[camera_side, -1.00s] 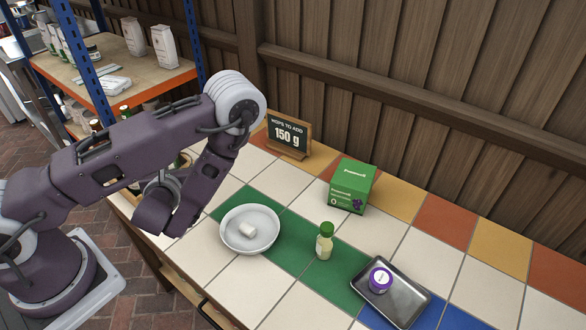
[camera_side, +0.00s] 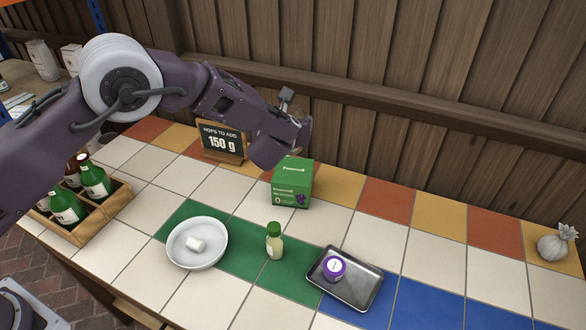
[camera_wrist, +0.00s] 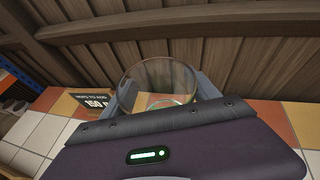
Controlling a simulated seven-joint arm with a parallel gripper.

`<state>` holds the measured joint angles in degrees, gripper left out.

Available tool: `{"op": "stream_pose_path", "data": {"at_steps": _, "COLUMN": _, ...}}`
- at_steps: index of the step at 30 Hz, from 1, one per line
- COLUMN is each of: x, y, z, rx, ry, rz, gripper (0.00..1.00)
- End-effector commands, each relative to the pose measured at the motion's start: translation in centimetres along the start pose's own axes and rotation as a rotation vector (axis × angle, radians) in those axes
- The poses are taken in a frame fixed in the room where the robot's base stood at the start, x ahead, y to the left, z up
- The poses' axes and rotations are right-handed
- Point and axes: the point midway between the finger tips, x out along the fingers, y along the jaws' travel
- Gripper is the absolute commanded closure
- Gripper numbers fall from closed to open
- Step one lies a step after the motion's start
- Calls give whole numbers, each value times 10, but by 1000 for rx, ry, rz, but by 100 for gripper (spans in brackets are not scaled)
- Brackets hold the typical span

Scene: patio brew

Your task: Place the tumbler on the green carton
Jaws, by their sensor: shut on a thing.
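The tumbler (camera_wrist: 158,75) is clear glass and shows in the wrist view, between the fingers of my gripper (camera_wrist: 166,90). My gripper is shut on it, and its open rim faces the camera. In the side view my wrist hides most of the gripper and the tumbler. The green carton (camera_side: 292,184) stands upright on the tiled table near the back wall, and its top looks bare. In that view my wrist is above and slightly behind the carton, apart from it. I cannot make out the carton clearly in the wrist view.
A sign reading 150 g (camera_side: 221,142) stands left of the carton. In front are a white bowl (camera_side: 180,262) with a pale block, a green-capped bottle (camera_side: 274,245) and a metal tray (camera_side: 362,298) with a purple-lidded jar. A bottle crate (camera_side: 108,208) is left; a tied sack (camera_side: 556,243) far right.

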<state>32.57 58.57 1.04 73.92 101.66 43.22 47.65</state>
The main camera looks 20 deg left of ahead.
Motion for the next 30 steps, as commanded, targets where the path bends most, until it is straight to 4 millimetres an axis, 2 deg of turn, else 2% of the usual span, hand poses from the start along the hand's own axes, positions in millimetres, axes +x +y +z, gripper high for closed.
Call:
{"op": "stream_pose_path", "data": {"at_steps": 6, "x": 19, "y": 1, "z": -45, "rx": 7, "ry": 4, "rz": -2, "gripper": 85}}
{"op": "stream_pose_path", "data": {"at_steps": 11, "x": 26, "y": 2, "z": -63, "rx": 6, "ry": 4, "rz": -2, "gripper": 85}}
{"op": "stream_pose_path", "data": {"at_steps": 15, "x": 36, "y": 4, "z": -86, "rx": 7, "ry": 3, "rz": -1, "gripper": 85}}
{"op": "stream_pose_path", "data": {"at_steps": 25, "x": 38, "y": 4, "z": -91, "rx": 5, "ry": 1, "rz": -2, "gripper": 85}}
{"op": "stream_pose_path", "data": {"at_steps": 26, "x": 38, "y": 4, "z": -92, "rx": 5, "ry": 2, "rz": -2, "gripper": 24}}
{"op": "stream_pose_path", "data": {"at_steps": 28, "x": 38, "y": 4, "z": -91, "rx": 5, "ry": 2, "rz": -2, "gripper": 11}}
{"op": "stream_pose_path", "data": {"at_steps": 30, "x": 38, "y": 4, "z": -91, "rx": 5, "ry": 2, "rz": -2, "gripper": 9}}
